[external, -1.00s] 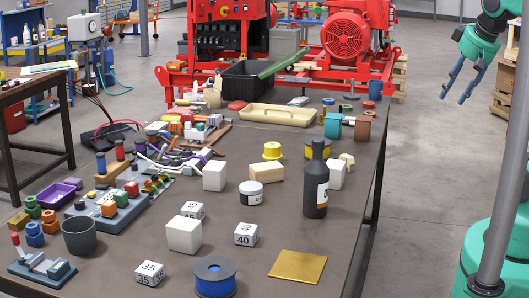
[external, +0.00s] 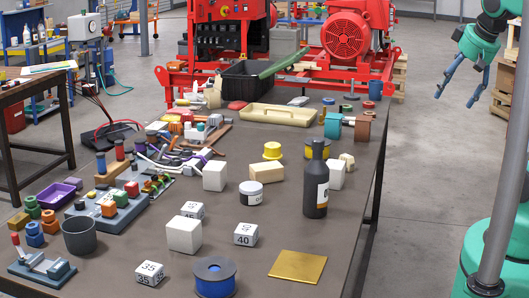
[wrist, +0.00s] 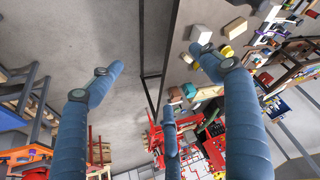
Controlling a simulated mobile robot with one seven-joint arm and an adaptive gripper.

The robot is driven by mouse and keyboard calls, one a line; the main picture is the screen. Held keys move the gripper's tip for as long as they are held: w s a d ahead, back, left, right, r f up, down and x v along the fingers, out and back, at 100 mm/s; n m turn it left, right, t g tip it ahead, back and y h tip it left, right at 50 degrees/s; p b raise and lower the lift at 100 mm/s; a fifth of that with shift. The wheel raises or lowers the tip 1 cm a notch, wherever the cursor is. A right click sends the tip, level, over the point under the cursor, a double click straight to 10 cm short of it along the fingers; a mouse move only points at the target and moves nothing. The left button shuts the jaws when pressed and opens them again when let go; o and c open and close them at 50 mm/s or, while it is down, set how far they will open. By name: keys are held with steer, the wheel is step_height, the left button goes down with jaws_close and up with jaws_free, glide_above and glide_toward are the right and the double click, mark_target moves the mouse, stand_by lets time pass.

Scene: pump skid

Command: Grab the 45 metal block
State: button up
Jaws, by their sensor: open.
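The 45 metal block (external: 191,210) is a small whitish cube with dark numbers on the table. It stands just behind a larger plain white cube (external: 184,234), which hides part of it. Similar blocks marked 40 (external: 246,234) and 35 (external: 150,273) stand to its right and nearer the front. My gripper (external: 456,88) is at the upper right, off the table's right side and far from the block. Its blue fingers are spread and empty. In the wrist view my gripper (wrist: 155,80) shows open fingers, and I cannot make out the 45 block there.
A dark bottle (external: 316,180) stands tall near the table's right edge. A grey cup (external: 79,236) is at left.

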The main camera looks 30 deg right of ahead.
steer(key=w+a+r+g+p, duration=0.1)
steer(key=w+a+r+p, duration=0.25)
steer(key=w, duration=0.45)
steer(key=w+a+r+p, duration=0.2)
steer(key=w+a+r, duration=0.25)
steer(key=w, duration=0.35)
steer(key=w+a+f+g+y+p, duration=0.1)
steer(key=w+a+f+p, duration=0.1)
steer(key=w+a, duration=0.65)
steer(key=w+a+f+g+p, duration=0.1)
steer(key=w+a+p, duration=0.2)
steer(key=w+a, duration=0.5)
steer(key=w+a+f+g+p, duration=0.1)
steer(key=w+a+f, duration=0.1)
steer(key=a+f, duration=0.35)
steer(key=w+a+f+p, duration=0.2)
steer(key=a, duration=0.6)
steer(key=w+a+f+g+p, duration=0.1)
steer(key=a+f, duration=0.2)
steer(key=a, duration=0.3)
steer(key=s+a+f+h+p, duration=0.1)
steer(key=a+f+p, duration=0.3)
steer(key=a+f, duration=1.2)
steer(key=shift+s+a+f+n+g, duration=0.3)
steer(key=shift+s, duration=0.2)
